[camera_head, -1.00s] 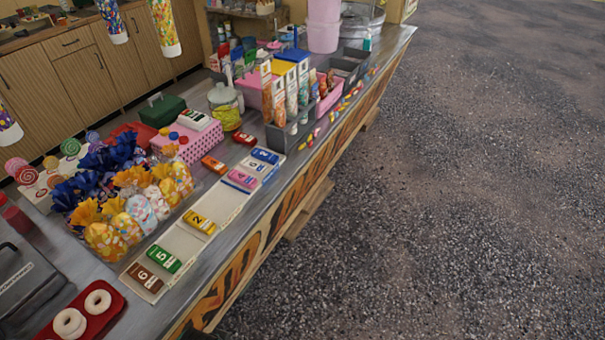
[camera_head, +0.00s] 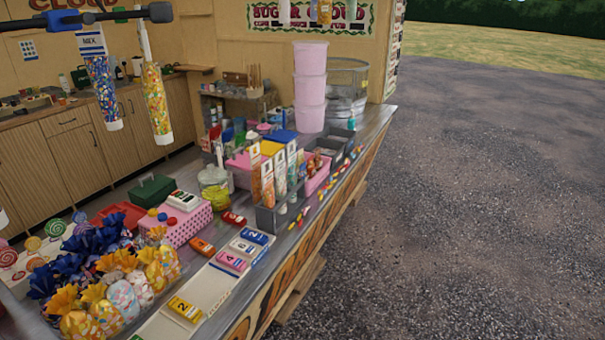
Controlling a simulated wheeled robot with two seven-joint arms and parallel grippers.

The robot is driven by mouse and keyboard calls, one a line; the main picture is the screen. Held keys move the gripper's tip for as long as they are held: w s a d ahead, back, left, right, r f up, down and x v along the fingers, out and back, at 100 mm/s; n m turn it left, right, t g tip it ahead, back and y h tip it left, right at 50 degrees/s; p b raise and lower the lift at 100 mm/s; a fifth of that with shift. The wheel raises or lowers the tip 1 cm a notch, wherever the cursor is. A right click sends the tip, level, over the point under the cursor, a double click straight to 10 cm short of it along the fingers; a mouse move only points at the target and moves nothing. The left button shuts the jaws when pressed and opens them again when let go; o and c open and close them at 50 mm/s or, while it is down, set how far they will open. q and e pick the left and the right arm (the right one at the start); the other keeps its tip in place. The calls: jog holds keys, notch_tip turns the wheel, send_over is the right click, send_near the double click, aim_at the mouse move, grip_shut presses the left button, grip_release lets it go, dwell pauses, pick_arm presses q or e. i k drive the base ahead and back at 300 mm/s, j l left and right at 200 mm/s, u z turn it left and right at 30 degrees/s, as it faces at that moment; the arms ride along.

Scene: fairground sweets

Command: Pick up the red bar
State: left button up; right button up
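The red bar (camera_head: 233,218) lies on the metal counter, just right of the pink dotted box (camera_head: 182,228) and left of the grey holder with tall packets. An orange bar (camera_head: 201,246) lies nearer to me. To their right, a pale tray (camera_head: 205,287) holds a blue bar (camera_head: 255,236), a white bar (camera_head: 243,247), a pink bar (camera_head: 231,261) and a yellow bar (camera_head: 185,309), with bare tray between the pink and yellow ones. Neither of my grippers is in view.
Wrapped sweet bags (camera_head: 122,296) crowd the near left. A grey packet holder (camera_head: 268,219) stands right of the red bar, and a white-lidded jar (camera_head: 214,190) behind it. Stacked pink tubs (camera_head: 311,88) stand at the far end. Tubes (camera_head: 155,102) hang upper left. Open ground lies right.

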aim_at(236, 221)
jog(key=u, duration=0.4)
jog(key=i+l+u, duration=0.45)
jog(key=u, duration=0.15)
jog(key=i+l+u, duration=0.15)
jog(key=l+u, duration=0.15)
jog(key=l, duration=0.15)
jog(key=i+l+u, duration=0.1)
jog(key=l+u, duration=0.2)
jog(key=l, duration=0.1)
